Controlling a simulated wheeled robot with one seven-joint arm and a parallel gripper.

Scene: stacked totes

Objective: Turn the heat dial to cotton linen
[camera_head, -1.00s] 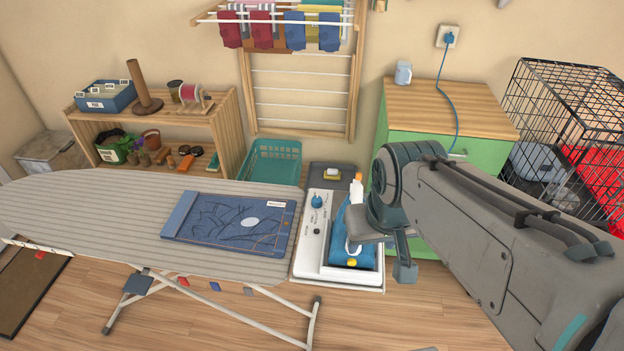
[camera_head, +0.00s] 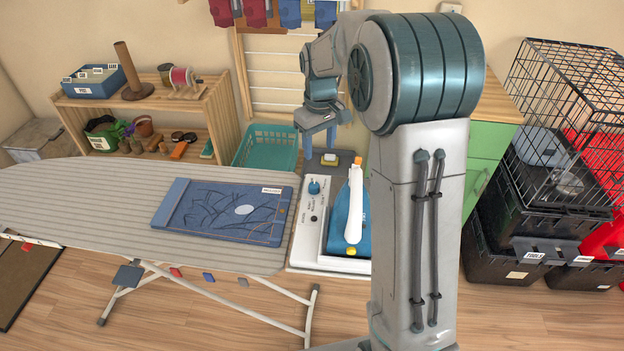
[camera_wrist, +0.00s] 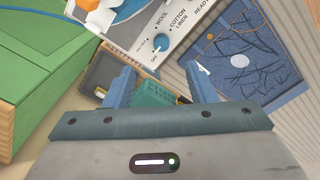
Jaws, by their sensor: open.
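The heat dial (camera_head: 314,187) is a blue knob on the white panel (camera_head: 303,248) beside the iron. In the wrist view the dial (camera_wrist: 160,42) shows close up, with OFF printed below it and WOOL, COTTON LINEN and READY around it. I cannot tell for certain which mark it points at. A blue and white iron (camera_head: 348,215) rests tilted on the panel's right side. My gripper (camera_head: 320,147) is open and empty, above and behind the dial, fingers pointing down. In the wrist view my gripper (camera_wrist: 158,70) has its fingertips apart, short of the dial, not touching it.
The ironing board (camera_head: 90,205) with folded denim (camera_head: 225,210) lies left of the panel. A green cabinet (camera_head: 487,150) and a wire cage (camera_head: 560,130) stand right.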

